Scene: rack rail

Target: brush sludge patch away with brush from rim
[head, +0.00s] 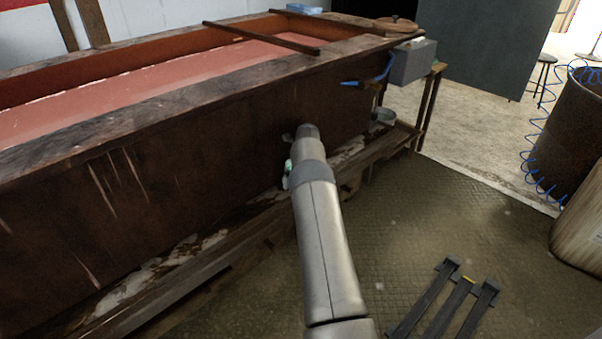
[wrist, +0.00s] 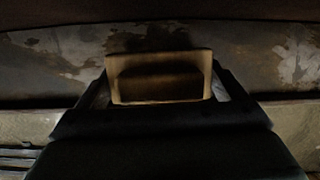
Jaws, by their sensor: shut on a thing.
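In the wrist view my gripper (wrist: 160,92) is shut on a tan wooden block with a dark middle, which looks like the brush (wrist: 158,60). The brush is in front of a grey, stained ledge (wrist: 60,62); I cannot tell whether it touches. Dark brown stains (wrist: 295,60) mark the ledge on the right; I cannot tell which of them is the sludge patch. The tank's rim (head: 115,123) is dark, worn wood.
The long tank (head: 220,140) holds reddish liquid (head: 150,85). A low ledge with pale flaking patches (head: 125,290) runs along its foot. A grey box (head: 412,62) sits at its far end. A black rack (head: 445,300) stands on the floor at lower right; the floor between is clear.

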